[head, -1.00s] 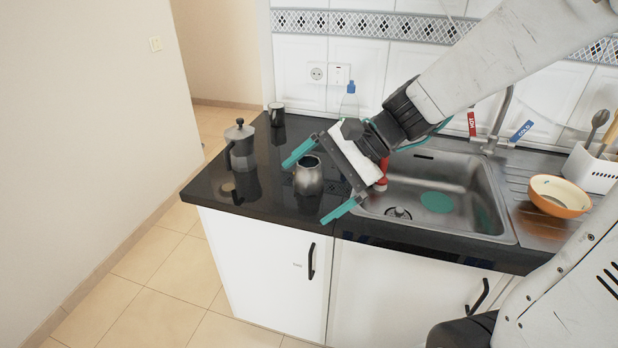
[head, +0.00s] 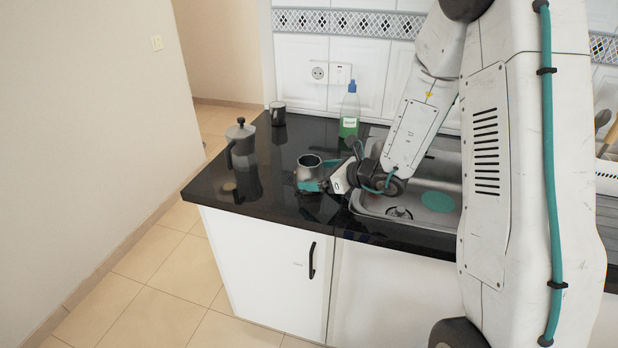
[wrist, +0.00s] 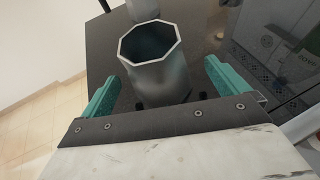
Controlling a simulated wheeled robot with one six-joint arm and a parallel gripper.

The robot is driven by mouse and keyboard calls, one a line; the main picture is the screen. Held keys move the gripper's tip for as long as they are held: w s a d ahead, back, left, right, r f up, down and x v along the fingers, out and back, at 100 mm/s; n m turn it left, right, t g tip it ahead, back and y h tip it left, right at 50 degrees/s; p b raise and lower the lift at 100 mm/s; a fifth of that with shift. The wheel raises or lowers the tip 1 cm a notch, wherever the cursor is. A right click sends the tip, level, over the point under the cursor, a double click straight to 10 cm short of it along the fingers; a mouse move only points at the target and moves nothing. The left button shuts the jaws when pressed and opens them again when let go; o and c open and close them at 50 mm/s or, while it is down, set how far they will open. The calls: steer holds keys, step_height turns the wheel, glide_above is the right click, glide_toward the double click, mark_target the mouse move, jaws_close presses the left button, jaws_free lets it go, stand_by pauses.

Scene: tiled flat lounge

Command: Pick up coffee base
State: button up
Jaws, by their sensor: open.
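The coffee base (head: 308,172) is an open-topped, faceted metal pot. It stands upright on the dark counter, left of the sink. In the wrist view the coffee base (wrist: 158,78) lies between the two teal fingers, with its octagonal rim facing the camera. My gripper (head: 322,177) is low over the counter at the pot's right side. My gripper (wrist: 161,72) is open, with one finger on each side of the pot. A gap shows beside each finger in the wrist view.
A whole moka pot (head: 241,145) stands to the left on the counter (head: 275,206), and a dark mug (head: 277,113) behind it. A green bottle (head: 349,115) stands behind my gripper. The sink (head: 375,204) is to the right. The counter's front left is clear.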

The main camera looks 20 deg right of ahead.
steer(key=x, duration=0.3)
steer(key=shift+w+a+f, duration=0.2)
steer(key=shift+a, duration=0.1)
steer(key=c, duration=1.2)
steer(key=shift+r, duration=0.2)
